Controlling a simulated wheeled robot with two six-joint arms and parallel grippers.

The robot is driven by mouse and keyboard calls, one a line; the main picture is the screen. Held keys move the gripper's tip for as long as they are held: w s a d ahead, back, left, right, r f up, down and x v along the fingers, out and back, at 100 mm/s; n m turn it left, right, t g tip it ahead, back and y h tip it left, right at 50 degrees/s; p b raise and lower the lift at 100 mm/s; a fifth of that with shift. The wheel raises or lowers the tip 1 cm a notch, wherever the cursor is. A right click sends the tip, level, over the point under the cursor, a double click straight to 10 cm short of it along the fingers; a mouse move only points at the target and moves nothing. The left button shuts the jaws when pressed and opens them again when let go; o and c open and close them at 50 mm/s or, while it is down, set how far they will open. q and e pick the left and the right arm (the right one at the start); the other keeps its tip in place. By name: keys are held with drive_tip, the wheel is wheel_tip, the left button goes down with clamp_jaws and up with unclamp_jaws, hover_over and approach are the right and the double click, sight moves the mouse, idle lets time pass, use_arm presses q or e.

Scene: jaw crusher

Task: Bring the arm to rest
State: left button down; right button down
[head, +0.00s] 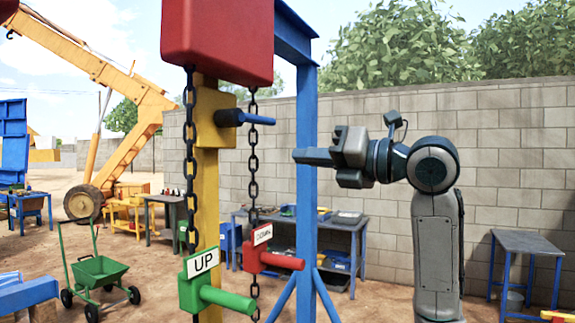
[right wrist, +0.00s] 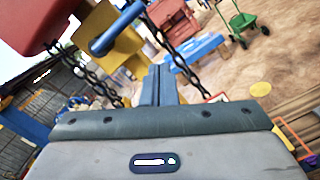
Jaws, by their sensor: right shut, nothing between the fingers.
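My right arm stands raised at the right of the head view, its forearm upright and its wrist bent to the left. My right gripper (head: 300,156) is level, points left and is shut and empty. Its tips are in front of the blue post (head: 307,210) in the picture; the gap in depth is unclear. In the right wrist view the closed fingers (right wrist: 158,82) point towards the chains and hold nothing. My left gripper is in neither view.
A red block (head: 217,40) hangs with chains (head: 253,160). A yellow post (head: 207,150) carries a blue lever (head: 245,117). Below are a green UP handle (head: 228,299) and a red DOWN handle (head: 282,260). A workbench (head: 345,223) and a block wall (head: 510,150) stand behind.

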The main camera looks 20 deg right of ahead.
drive_tip(key=shift+b+v, duration=0.9)
drive_tip(key=shift+v, duration=1.7)
